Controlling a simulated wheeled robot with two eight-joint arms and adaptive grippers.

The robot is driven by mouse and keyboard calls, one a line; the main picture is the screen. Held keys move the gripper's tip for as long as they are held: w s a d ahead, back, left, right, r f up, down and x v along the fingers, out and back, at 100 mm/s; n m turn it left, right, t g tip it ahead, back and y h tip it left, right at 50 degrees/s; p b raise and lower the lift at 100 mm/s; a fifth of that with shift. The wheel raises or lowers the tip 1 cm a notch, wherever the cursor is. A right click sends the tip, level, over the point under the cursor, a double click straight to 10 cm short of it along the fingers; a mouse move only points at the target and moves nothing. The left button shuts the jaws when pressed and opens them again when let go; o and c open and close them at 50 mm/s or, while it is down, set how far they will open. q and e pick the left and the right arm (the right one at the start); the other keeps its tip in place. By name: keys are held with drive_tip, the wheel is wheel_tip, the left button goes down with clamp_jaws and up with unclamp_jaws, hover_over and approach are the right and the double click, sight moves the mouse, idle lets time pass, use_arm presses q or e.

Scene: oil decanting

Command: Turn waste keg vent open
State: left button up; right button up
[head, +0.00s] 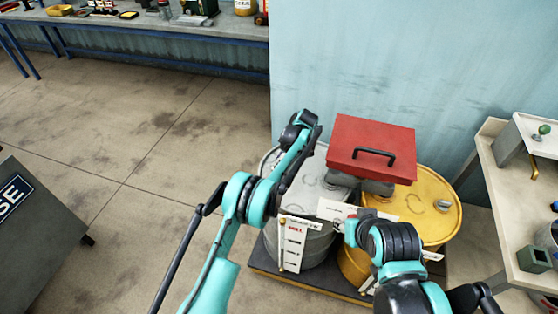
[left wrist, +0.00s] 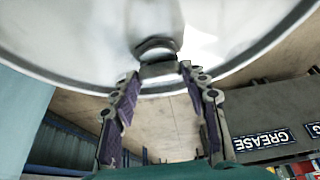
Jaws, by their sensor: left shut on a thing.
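A grey keg (head: 305,241) stands left of a yellow keg (head: 435,212). The lid of the grey keg also shows in the left wrist view (left wrist: 75,45). A small metal vent cap (left wrist: 157,46) sits near its rim. My left gripper (left wrist: 160,72) is shut on the metal fitting there, with a fingertip on each side. In the head view my left arm reaches over the left side of the grey keg and hides the vent. My right gripper (head: 350,226) is in front of the kegs near a white label; its jaws are too small and covered to read.
A red toolbox (head: 370,138) with a black handle sits above the kegs at the back. A bench (head: 500,180) stands at the right. A long blue-framed table (head: 150,27) is at the far left. A dark grease crate (head: 35,225) stands at the left, with clear floor between.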

use_arm(q)
drive_tip(key=o, duration=1.2)
drive_tip(key=shift+c, duration=0.2)
drive_tip(key=v, duration=1.2)
